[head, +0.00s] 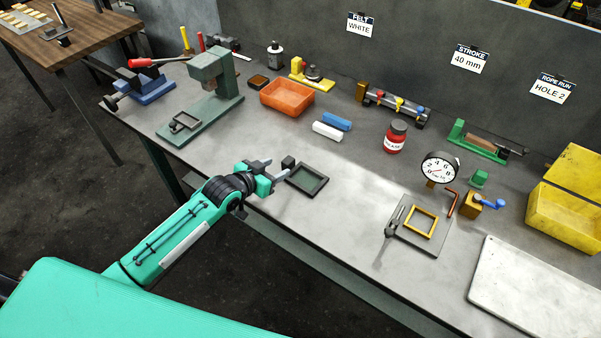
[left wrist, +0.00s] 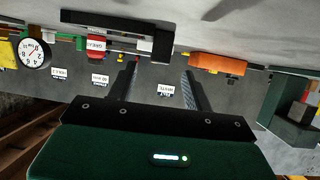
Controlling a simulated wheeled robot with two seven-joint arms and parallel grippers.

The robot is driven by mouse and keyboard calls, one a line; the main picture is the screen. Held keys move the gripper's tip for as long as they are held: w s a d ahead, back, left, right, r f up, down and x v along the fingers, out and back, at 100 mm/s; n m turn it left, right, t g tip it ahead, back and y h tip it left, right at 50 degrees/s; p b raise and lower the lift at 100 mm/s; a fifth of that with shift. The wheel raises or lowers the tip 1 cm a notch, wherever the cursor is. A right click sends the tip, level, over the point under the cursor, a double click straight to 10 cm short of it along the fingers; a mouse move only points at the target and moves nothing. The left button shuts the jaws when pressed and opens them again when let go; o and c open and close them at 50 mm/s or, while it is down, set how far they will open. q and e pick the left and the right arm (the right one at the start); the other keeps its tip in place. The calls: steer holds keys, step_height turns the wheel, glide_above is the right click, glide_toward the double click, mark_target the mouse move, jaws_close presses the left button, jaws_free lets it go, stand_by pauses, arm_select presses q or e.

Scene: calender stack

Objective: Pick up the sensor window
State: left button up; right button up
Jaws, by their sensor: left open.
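No label marks the sensor window, so I cannot tell for sure which thing it is. A dark rectangular frame with a green inside (head: 307,180) lies on the bench near its front edge. A small dark block (head: 288,162) is at the frame's far left corner. My left gripper (head: 278,168) is open, just left of the block and frame, with its fingers pointing toward them. In the left wrist view, which is upside down, the block (left wrist: 160,46) shows ahead between the two open fingers (left wrist: 160,68), with the dark frame (left wrist: 105,22) beside it. My right gripper is not in view.
An orange bin (head: 287,97), white and blue rolls (head: 327,131) and a red jar (head: 396,137) stand behind. A green press (head: 215,75) is at left. A yellow square frame on a plate (head: 421,221) and a dial gauge (head: 440,168) are at right. Bench between is clear.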

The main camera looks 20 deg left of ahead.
mark_target(288, 160)
arm_select(q)
steer(key=x, duration=0.1)
steer(key=p+x, duration=0.1)
steer(key=x, duration=0.1)
steer(key=shift+w+d+r, duration=0.15)
steer(key=shift+w+r, duration=0.15)
steer(key=shift+w, duration=0.05)
steer(key=shift+w+d+f, duration=0.1)
steer(key=shift+w+f, duration=0.15)
steer(key=shift+w, duration=0.1)
jaws_close()
